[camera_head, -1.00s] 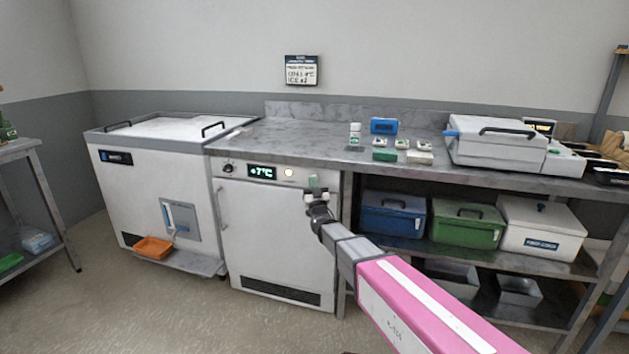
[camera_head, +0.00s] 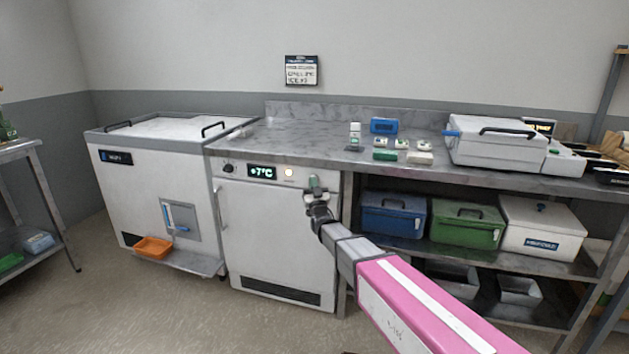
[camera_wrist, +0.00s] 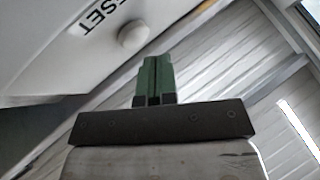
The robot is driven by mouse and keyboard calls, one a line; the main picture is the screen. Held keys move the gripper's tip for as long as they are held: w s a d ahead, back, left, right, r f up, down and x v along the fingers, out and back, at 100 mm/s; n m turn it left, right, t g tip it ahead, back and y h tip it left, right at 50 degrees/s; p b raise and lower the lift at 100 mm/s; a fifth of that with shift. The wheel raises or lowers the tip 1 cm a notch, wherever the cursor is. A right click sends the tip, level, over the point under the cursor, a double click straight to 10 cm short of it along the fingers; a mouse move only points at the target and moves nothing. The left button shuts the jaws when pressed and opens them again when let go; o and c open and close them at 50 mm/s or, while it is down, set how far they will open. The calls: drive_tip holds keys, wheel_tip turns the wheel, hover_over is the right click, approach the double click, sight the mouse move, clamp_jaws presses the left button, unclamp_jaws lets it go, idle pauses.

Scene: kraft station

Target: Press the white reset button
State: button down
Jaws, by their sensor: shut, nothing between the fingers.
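The white reset button (camera_wrist: 133,34) is a round knob on a white panel beside the black letters "ESET" in the wrist view. My gripper (camera_wrist: 155,62) has its green fingers closed together with nothing between them. In that view the fingertips are below and slightly right of the button, with a visible gap in the picture. The depth between them is hard to tell. In the head view my gripper (camera_head: 313,182) is at the upper right of the white cabinet front (camera_head: 275,230). There I cannot pick out the button for certain; the gripper may cover it.
The cabinet panel has a dark knob (camera_head: 228,168), a "+7°C" display (camera_head: 262,172) and a pale round spot (camera_head: 289,173). The counter (camera_head: 300,140) overhangs just above. Blue (camera_head: 393,214) and green (camera_head: 467,223) boxes stand on the shelf at right.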

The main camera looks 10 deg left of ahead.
drive_tip(key=shift+w, duration=0.1)
drive_tip(key=shift+w, duration=0.35)
drive_tip(key=shift+w, duration=0.45)
idle(0.7)
drive_tip(key=shift+s, duration=0.9)
drive_tip(key=s, duration=0.5)
drive_tip(key=shift+a, duration=0.2)
idle(0.8)
